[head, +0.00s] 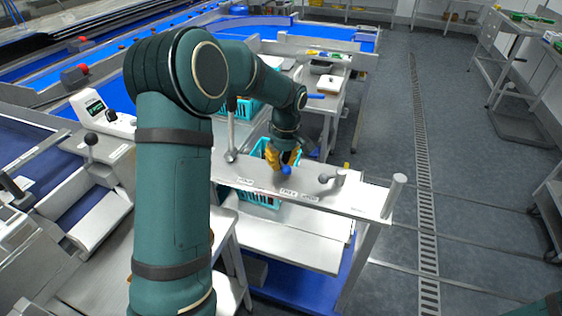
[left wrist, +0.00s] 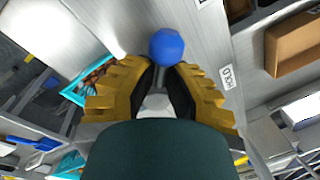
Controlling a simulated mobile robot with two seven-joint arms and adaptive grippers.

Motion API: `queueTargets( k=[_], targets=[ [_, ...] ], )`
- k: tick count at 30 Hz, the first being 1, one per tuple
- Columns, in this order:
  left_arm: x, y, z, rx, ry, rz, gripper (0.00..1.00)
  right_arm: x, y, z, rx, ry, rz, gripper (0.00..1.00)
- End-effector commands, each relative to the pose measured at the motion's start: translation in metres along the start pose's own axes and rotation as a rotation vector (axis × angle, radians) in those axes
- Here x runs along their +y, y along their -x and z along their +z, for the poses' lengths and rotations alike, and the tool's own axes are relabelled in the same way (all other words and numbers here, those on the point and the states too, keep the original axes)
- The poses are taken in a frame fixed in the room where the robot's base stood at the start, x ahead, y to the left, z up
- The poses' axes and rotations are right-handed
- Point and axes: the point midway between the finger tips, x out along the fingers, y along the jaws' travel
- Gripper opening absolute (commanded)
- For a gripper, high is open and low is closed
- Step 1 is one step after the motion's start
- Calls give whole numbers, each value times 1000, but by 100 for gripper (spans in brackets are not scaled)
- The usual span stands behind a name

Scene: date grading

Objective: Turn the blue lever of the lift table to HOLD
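The blue lever's round knob (head: 285,170) stands above the pale metal rail of the lift table (head: 355,203). In the left wrist view the blue knob (left wrist: 166,47) sits just past the fingertips, with its grey stem running back between the fingers. My left gripper (head: 283,157), with yellow fingers and dark pads, is open around the stem; the gap shows in the left wrist view (left wrist: 163,75). I cannot tell whether a pad touches the stem. A white label (left wrist: 226,78) reading HOLD lies right of the knob.
A grey lever (head: 340,178) stands on the rail to the right, and a tall post (head: 397,190) at its end. Teal crates (head: 262,199) are below and behind. A brown box (left wrist: 293,45) shows in the left wrist view.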

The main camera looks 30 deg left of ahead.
Motion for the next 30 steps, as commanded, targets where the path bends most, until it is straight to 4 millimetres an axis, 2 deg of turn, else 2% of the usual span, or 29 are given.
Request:
queueTargets(
  k=[14, 20, 30],
  targets=[
    [-1, 1, -1, 8, -41, 1, 0, -1, 2, -1, 1, 0, 0, 54],
    [-4, 1, -1, 19, -151, 0, 0, -2, 5, -2, 4, -1, 1, 54],
    [-11, 0, -4, 54, -457, 0, 0, -5, 12, -6, 12, -4, 1, 54]
  ],
)
